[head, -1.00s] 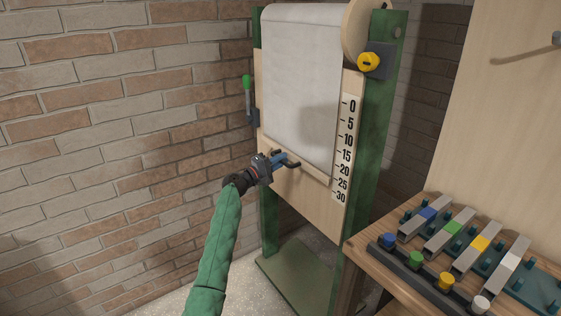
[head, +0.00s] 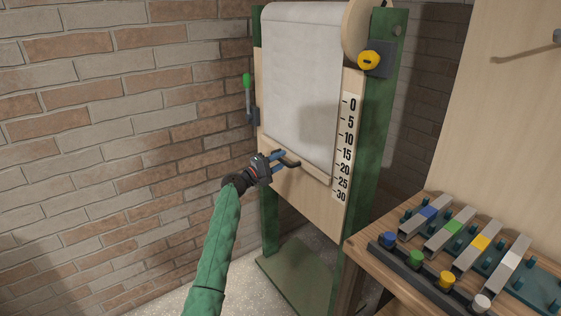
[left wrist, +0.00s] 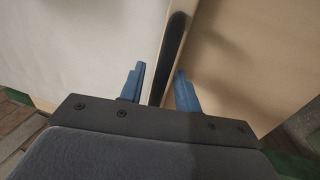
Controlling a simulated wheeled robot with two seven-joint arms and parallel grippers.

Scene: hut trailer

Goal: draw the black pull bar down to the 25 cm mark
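The black pull bar (head: 292,163) is on the wooden batten (head: 316,175) at the bottom of a white sheet (head: 300,80). The batten's right end is close to the 25 mark on the number scale (head: 345,150). My left gripper (head: 281,158) is at the bar, its blue fingers apart. In the left wrist view the bar (left wrist: 174,45) runs between the two fingers (left wrist: 158,88), with a gap visible beside it. I cannot tell whether either finger touches it. My right gripper is not in view.
A green frame (head: 382,110) holds the board, with a yellow knob (head: 369,61) at upper right and a green-handled lever (head: 247,82) at left. A wooden bench (head: 400,255) with coloured knobs and metal bars stands at lower right. A brick wall (head: 120,100) is at left.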

